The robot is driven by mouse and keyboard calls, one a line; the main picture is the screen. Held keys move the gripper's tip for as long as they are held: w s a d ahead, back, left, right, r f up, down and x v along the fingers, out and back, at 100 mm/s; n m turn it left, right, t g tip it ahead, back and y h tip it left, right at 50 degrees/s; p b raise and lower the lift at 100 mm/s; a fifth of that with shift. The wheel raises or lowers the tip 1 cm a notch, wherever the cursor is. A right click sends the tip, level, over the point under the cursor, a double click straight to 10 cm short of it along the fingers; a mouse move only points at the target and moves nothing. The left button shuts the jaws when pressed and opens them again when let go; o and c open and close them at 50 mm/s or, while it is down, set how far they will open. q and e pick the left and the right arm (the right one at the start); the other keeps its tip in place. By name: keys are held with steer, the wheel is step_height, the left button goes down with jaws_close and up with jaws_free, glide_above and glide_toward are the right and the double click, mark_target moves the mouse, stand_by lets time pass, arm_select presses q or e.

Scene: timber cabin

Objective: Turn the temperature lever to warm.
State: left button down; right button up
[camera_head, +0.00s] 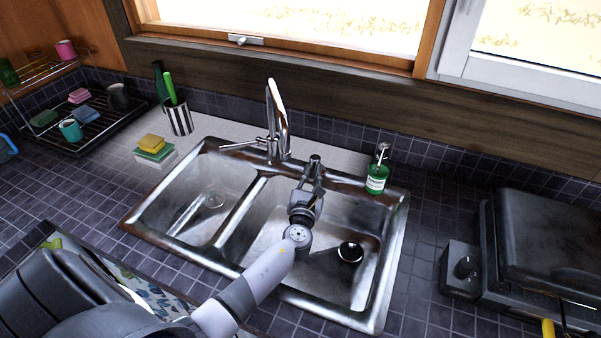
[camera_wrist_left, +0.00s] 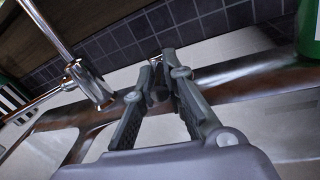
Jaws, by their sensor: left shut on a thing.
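The chrome faucet (camera_head: 277,120) stands behind the double sink. Its thin lever (camera_head: 240,146) points left from the base. The faucet also shows at the left of the left wrist view (camera_wrist_left: 78,75), with the lever (camera_wrist_left: 35,104) reaching left. My left gripper (camera_head: 314,165) is over the sink's back edge, right of the faucet and apart from the lever. In the wrist view its fingers (camera_wrist_left: 159,88) close toward each other on a small dark thing that I cannot make out. My right gripper is not in view.
A green soap bottle (camera_head: 377,174) stands at the sink's right back corner. Sponges (camera_head: 153,146) and a striped cup (camera_head: 179,119) are left of the faucet. A dark grill (camera_head: 550,250) is at the right. The sink bowls look empty.

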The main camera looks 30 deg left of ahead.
mark_target(318, 162)
arm_select(q)
steer(key=d+n+g+y, duration=0.1)
steer(key=w+n+y+b, duration=0.1)
steer(key=y, duration=0.1)
steer(key=shift+d+f+n+g+y, duration=0.2)
steer(key=shift+d+n+g+y, duration=0.1)
steer(key=shift+d+g, duration=0.1)
steer(key=shift+w+d+r+n+g+y+b, duration=0.1)
steer(key=shift+w+d+n+g+y+b, duration=0.15)
steer(key=shift+n+g+y+b, duration=0.4)
steer(key=shift+w+d+f+n+g+y+b, duration=0.1)
steer(key=shift+w+d+n+g+y+b, duration=0.1)
steer(key=shift+n+g+y+b, duration=0.45)
steer(key=shift+w+d+r+n+g+y+b, duration=0.15)
steer(key=shift+w+n+g+y+b, duration=0.1)
steer(key=shift+n+g+y+b, duration=0.4)
steer(key=c, duration=1.7)
jaws_free()
steer(key=shift+o, duration=0.2)
